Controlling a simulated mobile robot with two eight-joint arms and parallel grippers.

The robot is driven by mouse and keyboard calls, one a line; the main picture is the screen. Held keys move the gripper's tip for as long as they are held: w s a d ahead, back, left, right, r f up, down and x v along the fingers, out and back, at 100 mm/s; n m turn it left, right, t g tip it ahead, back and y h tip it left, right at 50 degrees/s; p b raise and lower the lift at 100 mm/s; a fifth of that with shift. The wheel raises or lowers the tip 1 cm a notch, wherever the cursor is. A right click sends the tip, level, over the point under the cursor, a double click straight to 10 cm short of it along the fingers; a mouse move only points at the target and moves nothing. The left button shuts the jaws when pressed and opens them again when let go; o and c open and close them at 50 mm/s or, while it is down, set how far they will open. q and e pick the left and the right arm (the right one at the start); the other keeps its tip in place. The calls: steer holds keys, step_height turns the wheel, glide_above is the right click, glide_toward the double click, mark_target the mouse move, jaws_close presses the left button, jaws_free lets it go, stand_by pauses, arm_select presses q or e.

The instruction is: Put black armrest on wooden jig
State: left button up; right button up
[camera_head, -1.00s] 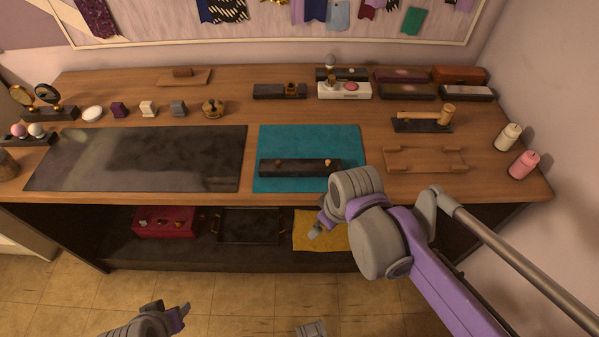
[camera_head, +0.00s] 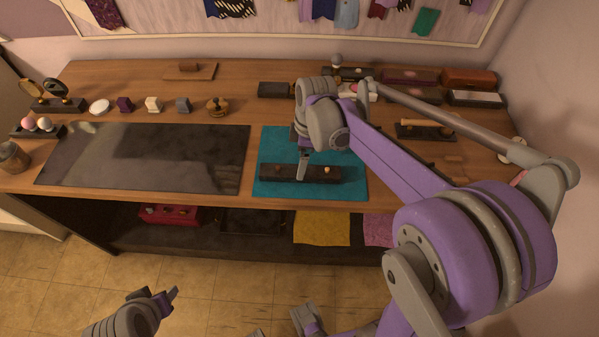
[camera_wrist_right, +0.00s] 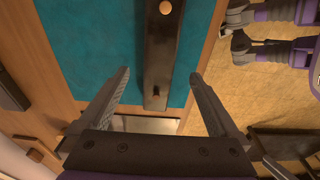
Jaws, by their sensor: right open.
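The black armrest (camera_head: 285,172), a long dark bar with small round wooden knobs, lies on the teal mat (camera_head: 354,185). It also shows in the right wrist view (camera_wrist_right: 160,52), running between the fingertips. My right gripper (camera_head: 304,168) is over the armrest in the head view. In the right wrist view my right gripper (camera_wrist_right: 158,76) is open, with one finger on each side of the armrest and nothing clearly held. The wooden jig (camera_head: 455,168) on the right of the table is mostly hidden behind my right arm. My left gripper (camera_head: 170,297) is low, away from the table.
A dark glossy mat (camera_head: 145,158) covers the left of the table. A wooden mallet (camera_head: 425,124) lies on a dark stand behind the jig. Boxes (camera_head: 468,80) stand at the back right. A lower shelf holds a red box (camera_head: 165,214) and yellow cloth (camera_head: 322,228).

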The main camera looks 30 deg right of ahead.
step_height(320, 180, down, 5)
steer(key=shift+w+a+r, duration=0.1)
jaws_close()
stand_by(0.6)
